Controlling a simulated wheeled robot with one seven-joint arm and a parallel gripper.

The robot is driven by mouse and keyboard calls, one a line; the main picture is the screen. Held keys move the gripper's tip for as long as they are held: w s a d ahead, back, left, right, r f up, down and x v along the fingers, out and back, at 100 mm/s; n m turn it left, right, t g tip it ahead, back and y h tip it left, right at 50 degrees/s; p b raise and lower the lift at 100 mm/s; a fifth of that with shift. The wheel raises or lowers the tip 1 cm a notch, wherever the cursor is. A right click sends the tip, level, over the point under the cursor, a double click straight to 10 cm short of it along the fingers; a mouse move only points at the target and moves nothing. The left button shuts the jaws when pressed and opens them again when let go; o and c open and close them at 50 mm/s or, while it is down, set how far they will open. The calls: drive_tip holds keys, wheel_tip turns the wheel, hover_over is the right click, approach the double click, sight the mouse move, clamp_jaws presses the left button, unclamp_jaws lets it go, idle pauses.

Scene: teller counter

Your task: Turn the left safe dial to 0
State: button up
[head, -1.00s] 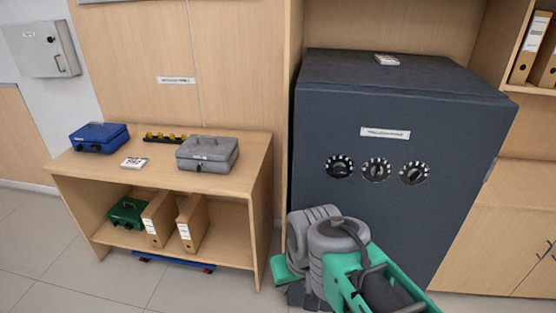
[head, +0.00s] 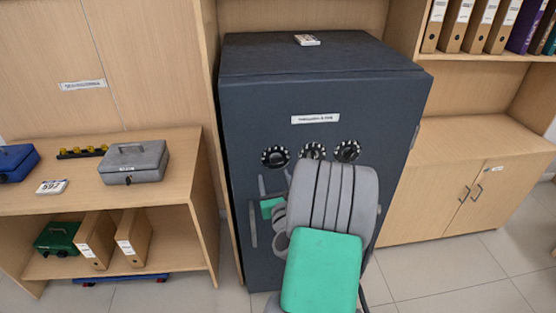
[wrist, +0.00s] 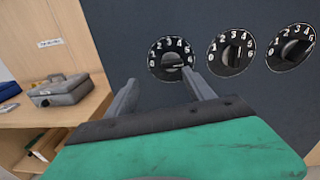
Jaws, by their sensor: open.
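The dark grey safe (head: 395,95) has a row of three black dials with white numbers. The left safe dial (head: 275,157) is clear in the head view. In the wrist view the left dial (wrist: 171,60) shows numbers from 0 at lower left round to 6 at right, and its pointer seems to lie toward the 6 side. My gripper (wrist: 158,77) is open and empty, its fingers below the left dial in the picture and apart from its knob.
The middle dial (wrist: 231,49) and right dial (wrist: 291,47) sit close to the right of the left one. A wooden shelf unit (head: 190,170) with a grey cash box (head: 135,160) stands left of the safe. A wooden cabinet (head: 440,200) stands right.

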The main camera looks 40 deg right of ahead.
sight(278, 162)
drive_tip(key=shift+m+h, duration=0.4)
drive_tip(key=shift+m, duration=0.5)
drive_tip(key=w+d+p, duration=0.3)
drive_tip(key=w+d, duration=0.2)
drive_tip(key=shift+w+d+p, duration=0.1)
drive_tip(key=shift+d+p, duration=0.2)
drive_tip(key=shift+d, duration=0.1)
clamp_jaws()
